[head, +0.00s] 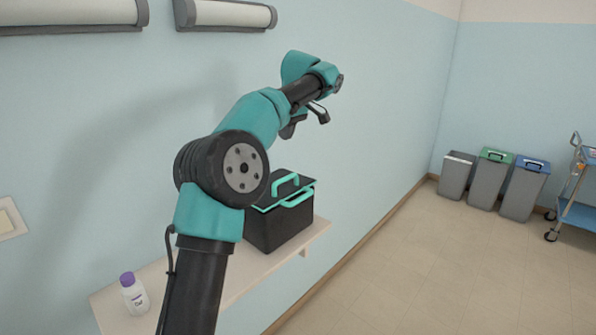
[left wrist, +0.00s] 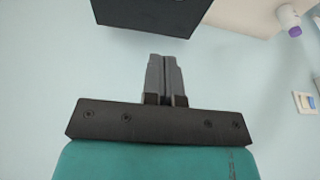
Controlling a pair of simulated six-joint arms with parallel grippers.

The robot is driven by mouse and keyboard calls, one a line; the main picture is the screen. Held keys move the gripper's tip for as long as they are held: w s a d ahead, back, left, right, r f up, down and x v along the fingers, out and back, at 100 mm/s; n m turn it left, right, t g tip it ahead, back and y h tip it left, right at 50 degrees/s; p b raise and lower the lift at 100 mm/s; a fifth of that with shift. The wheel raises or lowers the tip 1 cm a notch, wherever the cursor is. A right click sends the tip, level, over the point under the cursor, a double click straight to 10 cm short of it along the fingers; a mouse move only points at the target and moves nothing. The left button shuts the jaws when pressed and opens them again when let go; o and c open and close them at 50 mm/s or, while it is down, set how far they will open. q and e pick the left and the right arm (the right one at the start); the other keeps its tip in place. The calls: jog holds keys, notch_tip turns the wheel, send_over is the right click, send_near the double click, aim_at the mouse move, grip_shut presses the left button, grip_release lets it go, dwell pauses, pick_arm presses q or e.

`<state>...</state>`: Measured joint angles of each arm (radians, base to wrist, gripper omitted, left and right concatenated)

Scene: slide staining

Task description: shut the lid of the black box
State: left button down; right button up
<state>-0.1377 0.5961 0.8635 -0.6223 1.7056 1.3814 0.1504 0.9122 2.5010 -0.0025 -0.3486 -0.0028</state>
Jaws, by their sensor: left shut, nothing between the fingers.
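The black box (head: 280,228) stands upright on a shelf against the wall in the head view. Its dark lid (head: 268,188) with a teal handle (head: 286,184) lies over the top; I cannot tell if it is fully down. Part of the lid and the box's left side are hidden behind my left arm. In the left wrist view, a dark face of the box (left wrist: 152,12) shows at the top edge. My left gripper (left wrist: 164,62) is shut and empty, apart from the box; in the head view it is above it. My right gripper is not in view.
The pale shelf (head: 152,275) also holds a white bottle with a purple cap (head: 133,294) near its left end. A wall switch (head: 8,219) is at far left. Several grey bins (head: 488,182) and a blue trolley (head: 578,213) stand far right, with clear floor before them.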

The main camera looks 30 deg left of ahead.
pick_arm(q)
jog(key=shift+w+a+r+h, duration=0.2)
jog(key=shift+a+r+h, duration=0.2)
jog(key=shift+h, duration=0.1)
send_near(279, 183)
jog(key=w+f, duration=0.1)
jog(key=w+a+f, duration=0.1)
jog(key=f, duration=0.1)
jog(key=w+a+f, duration=0.1)
jog(key=f, duration=0.1)
jog(key=shift+f, duration=0.15)
jog(key=shift+d+f, duration=0.2)
jog(key=shift+f, duration=0.55)
